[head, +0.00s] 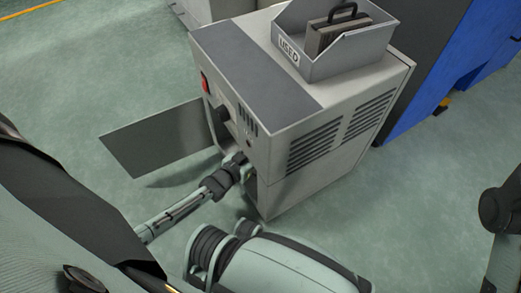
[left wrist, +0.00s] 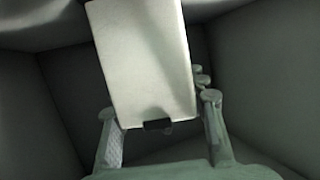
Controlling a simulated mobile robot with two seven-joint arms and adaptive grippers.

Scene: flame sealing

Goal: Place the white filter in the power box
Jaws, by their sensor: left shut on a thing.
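The power box (head: 290,110) is a grey cabinet with an open door (head: 165,141) swung out to the left. My left arm reaches from the lower left into its front opening, which hides the gripper and the filter in the head view. In the left wrist view the white filter (left wrist: 145,60) is a pale rectangular panel, slightly tilted, with a small black handle (left wrist: 157,125) at its near edge. My left gripper (left wrist: 158,106) is shut on the filter, its fingers on either side of the handle end. Dark interior walls surround the filter. Whether it touches them is unclear.
A grey bin (head: 335,62) labelled USED, holding a dark filter with a black handle, sits on top of the power box. A red switch (head: 205,82) and a black knob (head: 222,116) are on the front. A blue cabinet (head: 440,85) stands behind. The floor around is clear.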

